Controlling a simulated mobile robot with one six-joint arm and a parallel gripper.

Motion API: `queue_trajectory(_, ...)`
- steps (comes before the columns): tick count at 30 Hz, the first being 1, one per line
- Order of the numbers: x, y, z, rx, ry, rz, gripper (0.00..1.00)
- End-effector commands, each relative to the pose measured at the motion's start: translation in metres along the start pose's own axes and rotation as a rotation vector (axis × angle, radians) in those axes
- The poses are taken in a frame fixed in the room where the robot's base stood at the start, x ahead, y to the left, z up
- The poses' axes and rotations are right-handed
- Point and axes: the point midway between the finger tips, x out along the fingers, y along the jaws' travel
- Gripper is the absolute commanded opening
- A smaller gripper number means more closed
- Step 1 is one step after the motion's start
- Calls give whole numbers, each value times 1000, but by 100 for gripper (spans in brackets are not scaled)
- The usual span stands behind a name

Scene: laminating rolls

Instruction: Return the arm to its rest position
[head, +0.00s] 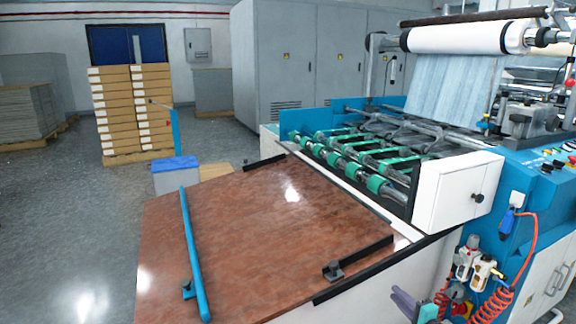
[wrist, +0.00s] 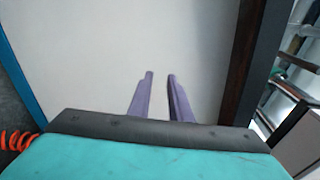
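My gripper (head: 402,302) is low at the bottom right of the head view, in front of the white side panel of the machine table. Only its purple fingers and a bit of its teal body show there. In the wrist view the two purple fingers (wrist: 160,76) stand apart with a clear gap and nothing between them. They point at a plain white panel (wrist: 195,45). I cannot tell how far the tips are from that panel.
The brown table top (head: 270,215) carries a blue bar (head: 194,255) and black stops. The laminating machine (head: 455,190) with a white roll (head: 460,38) stands at the right. Orange coiled hoses (head: 497,303) and air fittings are close right of my gripper. Open floor lies left.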

Motion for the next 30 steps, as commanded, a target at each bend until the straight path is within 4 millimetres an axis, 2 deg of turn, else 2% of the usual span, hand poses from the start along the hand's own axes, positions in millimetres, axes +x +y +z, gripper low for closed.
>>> queue_trajectory(1, 4, -4, 17, -3, -27, 21, 18)
queue_trajectory(8, 17, 12, 89, -38, -154, 125, 18)
queue_trajectory(16, 14, 36, 177, -94, -325, 267, 18)
queue_trajectory(23, -8, 60, 250, -155, -486, 404, 18)
queue_trajectory(30, -52, 88, 320, -235, -671, 567, 18)
